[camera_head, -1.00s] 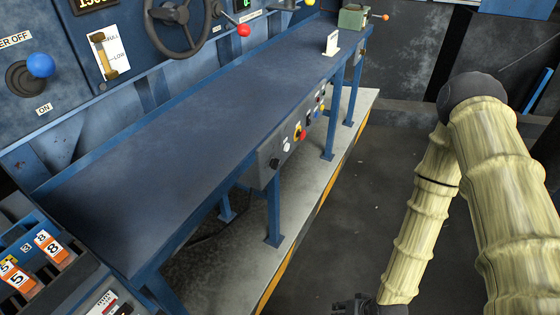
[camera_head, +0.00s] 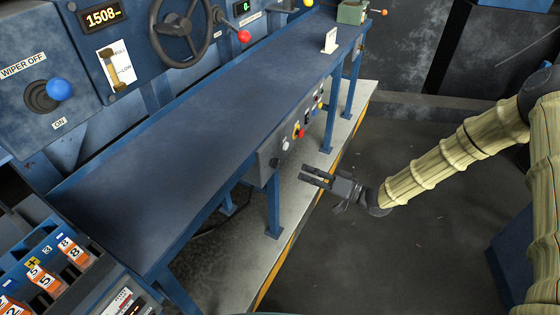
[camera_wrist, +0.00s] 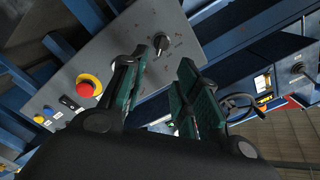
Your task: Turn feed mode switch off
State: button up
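The grey control panel (camera_head: 268,172) is on the front side of the blue bench. In the wrist view, a black rotary knob (camera_wrist: 160,42) with small marks around it stands on the panel (camera_wrist: 190,45). I take it for the feed mode switch, but its labels are too small to read. My gripper (camera_head: 303,173) is to the right of the panel in the head view, in front of the bench. In the wrist view its two green-padded fingers (camera_wrist: 158,66) are apart with nothing between them. The knob shows beyond the gap, apart from the fingers.
A red emergency button with a yellow ring (camera_wrist: 88,86) and several small switches (camera_wrist: 58,108) share the panel. A blue bench leg (camera_head: 273,205) stands below it. The floor (camera_head: 390,255) around my gripper is clear. A handwheel (camera_head: 182,30) is on the back console.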

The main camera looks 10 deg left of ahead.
aim_at(274, 163)
jog(key=p+x, duration=0.3)
jog(key=x, duration=0.7)
jog(key=shift+a, duration=0.35)
jog(key=shift+w, duration=0.1)
jog(key=c, duration=0.7)
